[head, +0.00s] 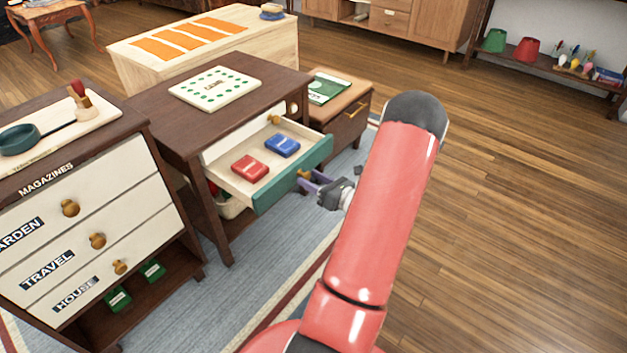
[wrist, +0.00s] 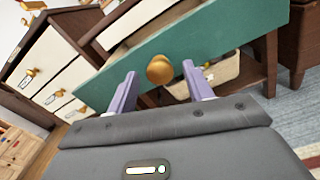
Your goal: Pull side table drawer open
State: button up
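The dark wood side table (head: 150,108) has a drawer with a teal front (head: 293,175) standing well out from its body. A red card box (head: 250,168) and a blue card box (head: 283,145) lie inside the drawer. The teal front fills the upper wrist view (wrist: 215,45), with its round gold knob (wrist: 160,69). My gripper (head: 308,183) is just in front of that drawer front. In the wrist view its lilac fingers (wrist: 159,80) are spread, with the knob between and slightly beyond their tips. Gaps show on both sides of the knob.
A magazine cabinet (head: 105,205) with white drawers stands at left. A brown stool-like table (head: 345,97) is behind the side table at right. A basket (wrist: 205,75) sits below the drawer. Open wood floor (head: 510,200) lies at right.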

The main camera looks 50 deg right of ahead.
jog(key=s, duration=0.7)
jog(key=shift+s+d+b, duration=0.3)
jog(key=shift+s+b, duration=0.05)
jog(key=shift+s, duration=0.05)
jog(key=shift+w, duration=0.1)
jog(key=w+a+r+n+g+y, duration=0.2)
jog(key=a+r+n+g+y, duration=0.15)
jog(key=a+n, duration=0.45)
jog(key=w+a+r+n+g+y, duration=0.15)
jog(key=a+r+n+g, duration=0.3)
jog(key=a, duration=0.55)
jog(key=w+a+r+n+g+y, duration=0.1)
jog(key=a+r+n+g+y, duration=0.3)
jog(key=a+n, duration=0.45)
jog(key=s+a+r+n+h, duration=0.9)
jog(key=n+h, duration=0.1)
jog(key=n, duration=0.7)
jog(key=shift+s+a+r+n+h, duration=0.2)
jog(key=shift+s+n+h, duration=0.1)
jog(key=shift+n, duration=0.1)
